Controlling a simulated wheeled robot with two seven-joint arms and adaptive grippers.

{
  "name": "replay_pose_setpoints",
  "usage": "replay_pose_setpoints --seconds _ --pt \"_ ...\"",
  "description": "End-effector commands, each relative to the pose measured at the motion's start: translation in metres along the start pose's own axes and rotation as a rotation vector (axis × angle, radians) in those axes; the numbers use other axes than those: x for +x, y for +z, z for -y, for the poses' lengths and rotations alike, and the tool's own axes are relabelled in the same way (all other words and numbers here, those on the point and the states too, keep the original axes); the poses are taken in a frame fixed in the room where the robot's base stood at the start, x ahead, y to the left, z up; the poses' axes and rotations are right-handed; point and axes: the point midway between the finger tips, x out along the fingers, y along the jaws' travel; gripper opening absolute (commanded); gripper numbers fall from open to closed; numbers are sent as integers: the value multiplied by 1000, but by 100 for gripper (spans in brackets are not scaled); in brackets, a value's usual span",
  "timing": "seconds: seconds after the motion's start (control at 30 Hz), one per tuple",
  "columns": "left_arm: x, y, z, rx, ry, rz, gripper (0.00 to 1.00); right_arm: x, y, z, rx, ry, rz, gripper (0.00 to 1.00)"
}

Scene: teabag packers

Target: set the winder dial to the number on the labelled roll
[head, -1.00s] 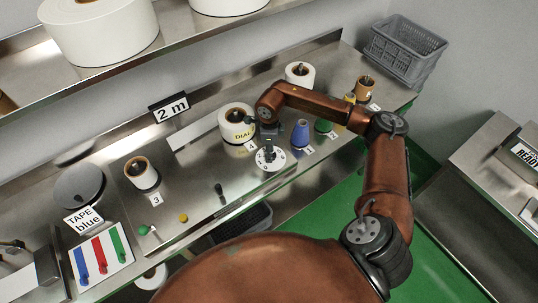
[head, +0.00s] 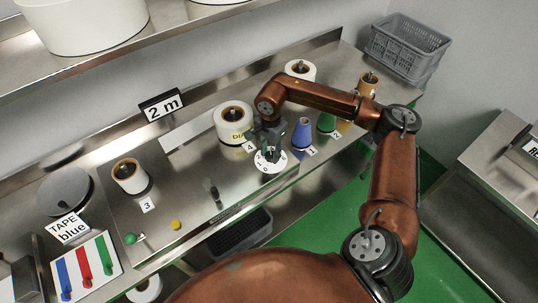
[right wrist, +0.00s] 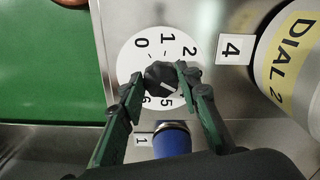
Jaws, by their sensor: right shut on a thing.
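The white winder dial (head: 270,161) lies flat near the front edge of the bench, and it also shows in the right wrist view (right wrist: 128,62). Its black knob (right wrist: 159,75) stands in the middle, with numbers 0, 1, 2, 5 and 6 readable around it. The knob's white mark points to the lower right of the wrist picture, near 5; its exact number is unclear. The labelled roll (right wrist: 283,70) has a yellow band reading "DIAL 2", beside card 4. My right gripper (right wrist: 160,82) is shut on the knob, a finger on each side. My left gripper is out of view.
A blue cone (head: 302,133) by card 1 stands close to the dial, with a green cone (head: 327,122) beyond it. A black lever (head: 214,195) and a yellow button (head: 176,225) are to the left. A "2 m" sign (head: 162,106) stands behind.

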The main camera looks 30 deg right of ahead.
Motion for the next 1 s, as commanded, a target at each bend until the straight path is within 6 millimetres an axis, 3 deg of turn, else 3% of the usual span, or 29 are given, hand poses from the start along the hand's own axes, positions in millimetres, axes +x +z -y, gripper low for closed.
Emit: replay_pose_setpoints --seconds 1.0 --pt "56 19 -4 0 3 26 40 1 -3 -3 -944 -2 -2 6"
